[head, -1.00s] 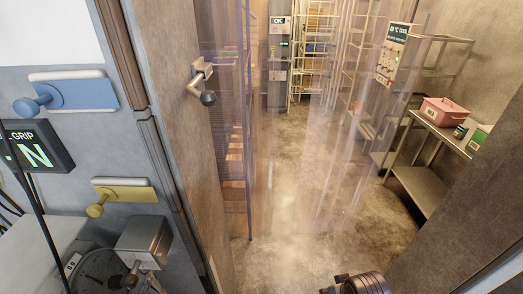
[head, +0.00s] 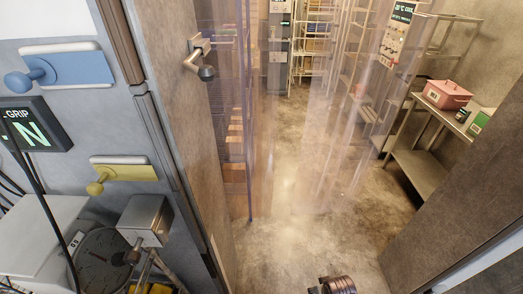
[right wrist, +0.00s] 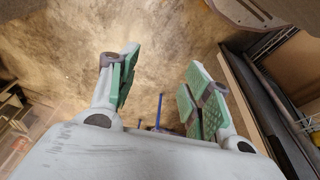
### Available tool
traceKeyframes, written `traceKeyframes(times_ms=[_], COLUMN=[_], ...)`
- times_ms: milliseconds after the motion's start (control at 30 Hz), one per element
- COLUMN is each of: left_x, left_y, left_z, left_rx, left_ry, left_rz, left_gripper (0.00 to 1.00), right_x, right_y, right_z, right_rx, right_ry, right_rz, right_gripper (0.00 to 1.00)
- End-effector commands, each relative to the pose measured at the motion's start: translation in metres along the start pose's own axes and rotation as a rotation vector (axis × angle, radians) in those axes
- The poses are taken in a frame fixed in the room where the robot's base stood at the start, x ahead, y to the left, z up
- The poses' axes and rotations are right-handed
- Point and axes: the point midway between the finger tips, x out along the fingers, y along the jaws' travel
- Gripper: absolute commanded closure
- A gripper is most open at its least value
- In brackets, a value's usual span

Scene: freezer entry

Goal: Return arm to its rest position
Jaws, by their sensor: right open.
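My right gripper (right wrist: 163,76) shows in the right wrist view with its two green-padded fingers spread apart. Nothing is between them, and bare brown floor lies beyond. In the head view only a brown, ringed part of my own arm (head: 338,286) shows at the bottom edge. The rest of that arm is cut off, and the right gripper cannot be made out there. My left gripper is in neither current view.
An open door with a handle (head: 200,60) stands left of a clear strip curtain (head: 300,120). Beyond are shelves and a side table (head: 425,172) with a pink box (head: 447,95). A wall with blue (head: 70,68) and yellow (head: 125,173) handles is at left. The doorway floor is clear.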

Motion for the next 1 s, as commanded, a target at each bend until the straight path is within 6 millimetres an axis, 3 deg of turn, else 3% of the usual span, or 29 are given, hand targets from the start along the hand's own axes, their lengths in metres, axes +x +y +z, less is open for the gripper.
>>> traceKeyframes(times_ms=[400,1000], left_x=[0.004,0.009], left_y=[0.000,0.000], left_z=[0.000,0.001], left_rx=[0.000,0.000], left_ry=[0.000,0.000], left_rz=[0.000,0.000], left_gripper=[0.59,0.59], right_x=[0.072,0.155], right_y=[-0.003,-0.008], right_z=[0.044,0.122], right_rx=[-0.005,-0.013], right_ry=[-0.029,-0.066], right_rz=[-0.003,-0.008], right_gripper=[0.51,0.51])
